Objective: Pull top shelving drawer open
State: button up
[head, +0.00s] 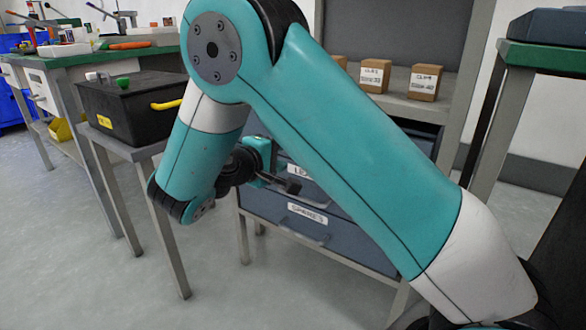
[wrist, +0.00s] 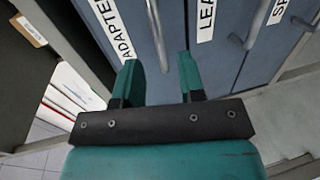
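The shelving unit has a stack of blue-grey drawers. In the wrist view, the top drawer front (wrist: 185,22), beside a label reading "ADAPTER", has a grey bar handle (wrist: 157,32). My gripper (wrist: 158,60) is open, and the handle's near end shows between its two teal fingers. I cannot tell whether the fingers are around the handle or short of it. In the head view my gripper (head: 291,186) is at the drawer fronts, partly behind my arm. My arm hides most of the top drawer there, so I cannot tell whether it is closed.
The middle drawer's "LE..." label (head: 299,171) and the bottom drawer (head: 340,235) show below. Small cardboard boxes (head: 374,76) stand on the shelf above. A black case (head: 130,108) with a yellow handle sits on a stand at left. Floor in front is clear.

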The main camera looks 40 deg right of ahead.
jog(key=b+x, duration=0.1)
jog(key=x, duration=0.4)
jog(key=shift+w+d, duration=0.15)
jog(key=shift+d, duration=0.2)
grip_shut()
